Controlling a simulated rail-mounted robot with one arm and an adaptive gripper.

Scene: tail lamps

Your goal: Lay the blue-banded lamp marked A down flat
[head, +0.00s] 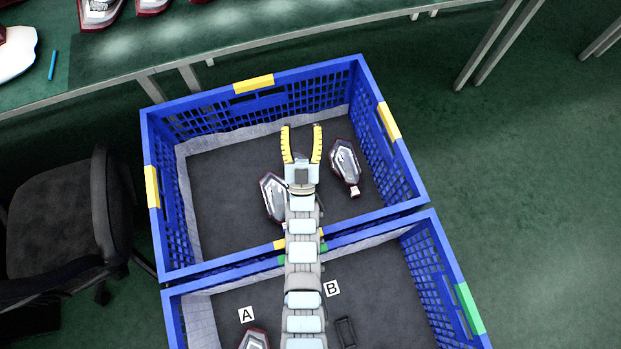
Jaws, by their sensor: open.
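A white card marked A (246,314) lies on the dark floor of the near, green-marked blue crate (465,300). A lamp (254,339) with a clear lens and dark red edge is just below that card, cut off by the picture's bottom edge; I cannot see a blue band on it. In the far, yellow-marked blue crate (390,160), two similar lamps lie on the floor, a left lamp (271,196) partly hidden by my arm and a right lamp (345,163). My gripper (301,128) is open and empty, over the far crate between and beyond these lamps.
A card marked B (331,288) and a small dark frame-like object (346,332) are right of my arm in the near crate. Crate walls adjoin under my arm. A chair (65,215) stands left; a table (250,50) with more lamps is behind.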

